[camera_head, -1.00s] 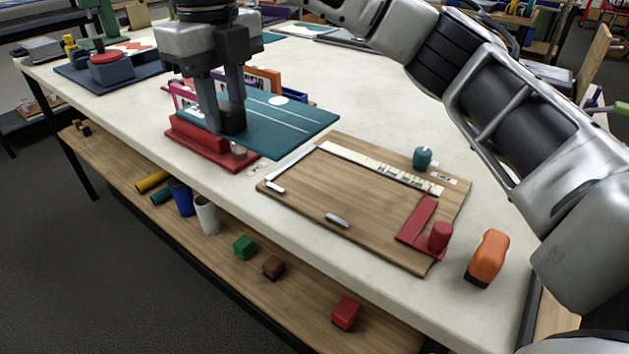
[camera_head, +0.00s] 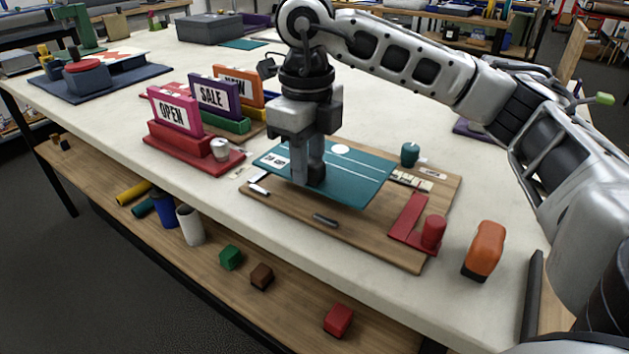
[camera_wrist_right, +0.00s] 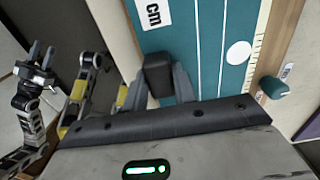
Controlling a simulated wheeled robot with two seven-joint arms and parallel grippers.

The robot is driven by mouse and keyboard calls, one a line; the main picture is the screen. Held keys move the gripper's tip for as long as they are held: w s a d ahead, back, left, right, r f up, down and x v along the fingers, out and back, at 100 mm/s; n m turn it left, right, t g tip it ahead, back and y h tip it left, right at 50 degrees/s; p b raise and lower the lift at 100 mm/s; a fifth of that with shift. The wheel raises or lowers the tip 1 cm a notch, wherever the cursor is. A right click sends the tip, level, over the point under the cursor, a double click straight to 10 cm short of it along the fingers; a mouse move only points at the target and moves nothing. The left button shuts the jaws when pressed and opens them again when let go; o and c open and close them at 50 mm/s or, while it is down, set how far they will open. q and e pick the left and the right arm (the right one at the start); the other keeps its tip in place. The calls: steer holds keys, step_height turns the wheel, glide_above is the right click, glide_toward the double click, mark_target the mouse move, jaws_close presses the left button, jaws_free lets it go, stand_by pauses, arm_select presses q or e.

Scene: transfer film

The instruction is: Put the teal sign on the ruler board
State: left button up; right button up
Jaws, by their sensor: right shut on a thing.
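The teal sign (camera_head: 355,177) is a flat panel with white lines, a white dot and a small white label. It is over the wooden ruler board (camera_head: 270,207), covering its back left part; whether it touches the board is unclear. My right gripper (camera_head: 307,180) is shut on the sign near its left part. In the right wrist view the sign (camera_wrist_right: 203,50) lies flat beyond the fingers (camera_wrist_right: 160,80), with the ruler strip (camera_wrist_right: 258,45) along its right side. My left gripper is not seen in the head view; in the wrist view a gripper (camera_wrist_right: 38,65) shows at the left, apparently open and empty.
A red L-shaped piece with a knob (camera_head: 407,222) and a grey bar (camera_head: 325,220) are on the board. A teal knob (camera_head: 410,154) stands at its back. An orange tool (camera_head: 484,250) is to the right. OPEN, SALE and orange signs stand in holders (camera_head: 185,155) at left.

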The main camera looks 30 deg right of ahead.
mark_target(314, 184)
steer(key=shift+d+f, duration=0.25)
steer(key=shift+f, duration=0.05)
steer(key=shift+s+d+f, duration=0.1)
steer(key=shift+f, duration=0.9)
steer(key=shift+s+d+f, duration=0.1)
steer(key=shift+f, duration=0.9)
steer(key=o, duration=1)
steer(key=shift+r, duration=0.1)
steer(key=shift+o, duration=0.2)
step_height(314, 184, up, 12)
steer(key=shift+r+p, duration=0.2)
steer(key=shift+p, duration=0.55)
